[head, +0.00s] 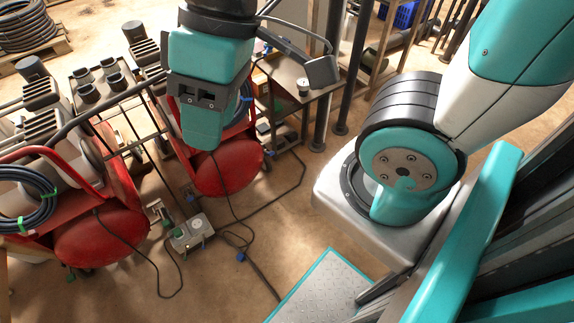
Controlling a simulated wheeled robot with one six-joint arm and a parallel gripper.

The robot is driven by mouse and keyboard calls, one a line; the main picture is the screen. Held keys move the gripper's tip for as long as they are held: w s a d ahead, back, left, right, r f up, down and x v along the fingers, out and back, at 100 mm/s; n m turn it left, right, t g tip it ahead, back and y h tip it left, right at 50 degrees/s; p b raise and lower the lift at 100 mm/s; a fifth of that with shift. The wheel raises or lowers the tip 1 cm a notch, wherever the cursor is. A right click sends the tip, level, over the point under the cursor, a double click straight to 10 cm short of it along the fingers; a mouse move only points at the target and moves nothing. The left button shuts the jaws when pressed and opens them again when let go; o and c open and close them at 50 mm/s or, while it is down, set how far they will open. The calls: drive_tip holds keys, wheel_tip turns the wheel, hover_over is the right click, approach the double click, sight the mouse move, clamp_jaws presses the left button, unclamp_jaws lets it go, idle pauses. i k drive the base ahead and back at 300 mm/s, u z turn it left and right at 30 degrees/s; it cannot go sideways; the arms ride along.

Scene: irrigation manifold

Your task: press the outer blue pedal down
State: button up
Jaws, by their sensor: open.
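My gripper (203,132), teal with dark trim, hangs from the top left of centre and points down in the head view. It hides part of the carts behind it, and its jaws are seen from behind. No blue pedal shows clearly. A small green part (166,222) is on a bracket nearby. I cannot tell whether either is a pedal. My gripper appears apart from both.
Red-wheeled carts (100,238) with coiled hose (30,205) fill the left. A grey box (192,232) with cables lies on the floor. A blue cable piece (241,256) lies near it. A table (290,85) and posts stand behind. Some floor at lower centre is clear.

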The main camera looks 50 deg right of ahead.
sight(269, 153)
drive_tip(key=u, duration=0.2)
drive_tip(key=k, duration=0.1)
drive_tip(key=z, duration=1.4)
drive_tip(key=i, duration=0.8)
drive_tip(key=u, duration=0.45)
